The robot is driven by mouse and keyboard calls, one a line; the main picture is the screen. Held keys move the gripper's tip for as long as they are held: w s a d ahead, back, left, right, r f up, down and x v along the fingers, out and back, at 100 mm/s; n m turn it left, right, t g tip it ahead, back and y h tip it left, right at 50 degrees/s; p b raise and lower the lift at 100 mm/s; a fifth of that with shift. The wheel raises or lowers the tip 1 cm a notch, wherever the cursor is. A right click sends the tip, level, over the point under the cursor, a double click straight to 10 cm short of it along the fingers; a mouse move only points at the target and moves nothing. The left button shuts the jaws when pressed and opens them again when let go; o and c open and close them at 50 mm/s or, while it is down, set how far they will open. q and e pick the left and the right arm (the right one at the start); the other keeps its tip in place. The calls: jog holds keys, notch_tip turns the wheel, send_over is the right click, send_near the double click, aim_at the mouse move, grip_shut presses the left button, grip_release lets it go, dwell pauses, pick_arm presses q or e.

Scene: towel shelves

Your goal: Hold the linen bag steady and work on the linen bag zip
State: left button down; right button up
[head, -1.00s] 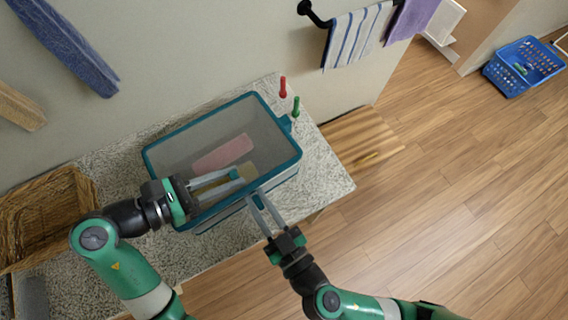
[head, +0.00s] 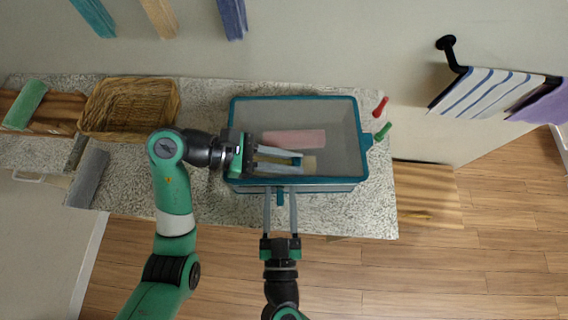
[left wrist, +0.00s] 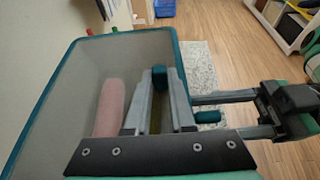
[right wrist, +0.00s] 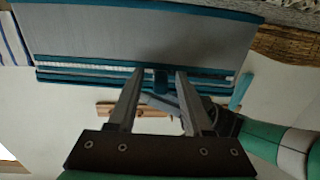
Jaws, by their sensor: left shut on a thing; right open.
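The linen bag (head: 333,114) is a grey box with teal edging on the shelf top. Its top shows a pink folded cloth (head: 294,139) and a beige one (head: 309,164) inside. My left gripper (head: 300,160) reaches over the bag from the left, shut on a teal tab (left wrist: 159,78) of it. My right gripper (head: 281,192) is open at the front wall, its fingers either side of the teal zip pull (head: 281,198), not closed on it. The right wrist view shows this pull (right wrist: 160,80) between the fingertips, on the pale zip line (right wrist: 100,70).
A wicker basket (head: 130,107) stands left of the bag. Red (head: 380,106) and green (head: 383,131) pegs are at the bag's right end. A striped towel (head: 485,92) hangs on a black wall rail. The floor in front is clear.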

aim_at(346, 183)
dwell(0.3)
jog(key=d, duration=0.4)
jog(key=w+d, duration=0.1)
jog(key=d, duration=0.9)
jog(key=shift+w+d, duration=0.15)
jog(key=shift+d, duration=0.1)
jog(key=shift+s, duration=5.95)
jog(key=w+d+r+m+h, duration=0.5)
jog(key=w+r+m+h, duration=0.1)
jog(key=r, duration=0.3)
jog(key=w+d+r+m+t+h, duration=0.1)
jog(key=w+d+r+m+h, duration=0.5)
jog(key=r+m, duration=0.3)
jog(key=shift+w+d+r+h, duration=0.2)
jog(key=shift+r+h, duration=0.25)
jog(key=shift+h, duration=0.25)
